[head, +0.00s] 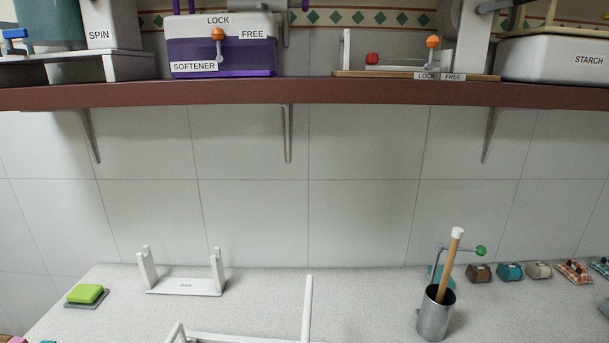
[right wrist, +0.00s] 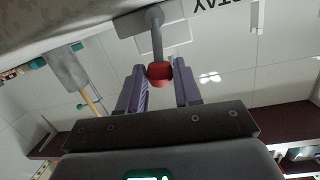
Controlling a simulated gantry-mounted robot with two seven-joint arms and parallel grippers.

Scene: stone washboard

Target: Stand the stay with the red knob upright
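In the right wrist view, a red knob (right wrist: 160,74) sits on the end of a short grey rod that comes from a grey block (right wrist: 138,24). Part of a word ending in "TAY" shows upside down on the pale surface beside it. My right gripper (right wrist: 160,82) is open, its two purple-grey fingers on either side of the knob, with a gap on each side. Whether the knob is between the tips or just past them is hard to tell. The rest of the stay is out of view. My left gripper is not in view.
In the head view, white frame bars (head: 308,305) rise at the bottom edge of the counter. A metal cup (head: 436,317) with a wooden stick stands to the right. A white rack (head: 187,287) and a green sponge (head: 85,293) are left. The brown shelf (head: 300,93) is above.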

